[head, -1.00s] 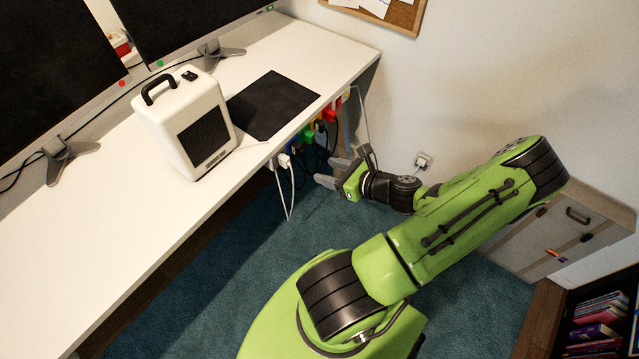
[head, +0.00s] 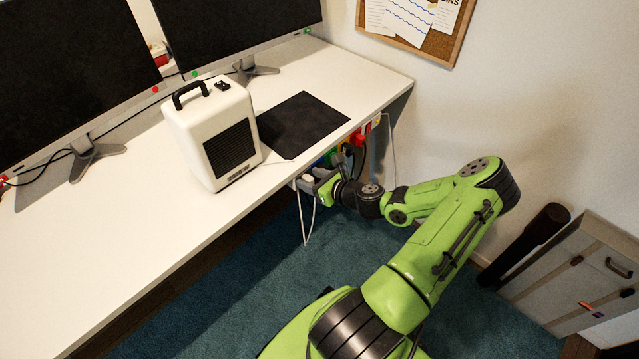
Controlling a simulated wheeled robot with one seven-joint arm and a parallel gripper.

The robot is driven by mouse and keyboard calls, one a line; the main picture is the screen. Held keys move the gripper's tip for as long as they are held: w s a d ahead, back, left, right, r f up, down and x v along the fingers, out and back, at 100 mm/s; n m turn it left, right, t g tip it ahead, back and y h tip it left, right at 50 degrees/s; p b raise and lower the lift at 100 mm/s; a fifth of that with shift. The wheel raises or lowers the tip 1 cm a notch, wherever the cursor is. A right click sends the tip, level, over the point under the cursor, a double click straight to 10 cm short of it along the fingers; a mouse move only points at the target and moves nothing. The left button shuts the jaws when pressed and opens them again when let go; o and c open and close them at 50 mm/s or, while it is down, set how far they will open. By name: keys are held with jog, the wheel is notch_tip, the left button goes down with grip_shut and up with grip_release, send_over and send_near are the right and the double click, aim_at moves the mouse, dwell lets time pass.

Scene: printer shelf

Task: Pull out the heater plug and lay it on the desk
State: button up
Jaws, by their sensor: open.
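The white heater (head: 212,130) with a black grille and black handle stands upright on the white desk (head: 130,245). A thin light cord runs from its side to the desk's front edge. A white plug (head: 307,181) with a hanging white cord shows under that edge, at the left end of a row of plugs. It appears to be the heater's plug, but the cord's link is hidden. My gripper (head: 312,186) is open, with its fingers at the white plug. Whether they touch it or sit around it, I cannot tell.
Other coloured plugs, including a green one (head: 332,158) and a red one (head: 357,138), sit close to the right of my gripper under the desk edge. A black mat (head: 303,122) lies on the desk. The desk's front left part is clear. Two monitors stand behind.

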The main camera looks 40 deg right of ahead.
aim_at(312, 182)
jog(key=shift+c, duration=0.4)
grip_shut()
jog(key=c, duration=0.6)
grip_release()
jog(key=shift+c, duration=0.2)
grip_shut()
jog(key=shift+s, duration=0.2)
jog(key=s+p, duration=0.1)
jog(key=s, duration=0.2)
jog(key=shift+s, duration=0.2)
jog(key=shift+r, duration=0.15)
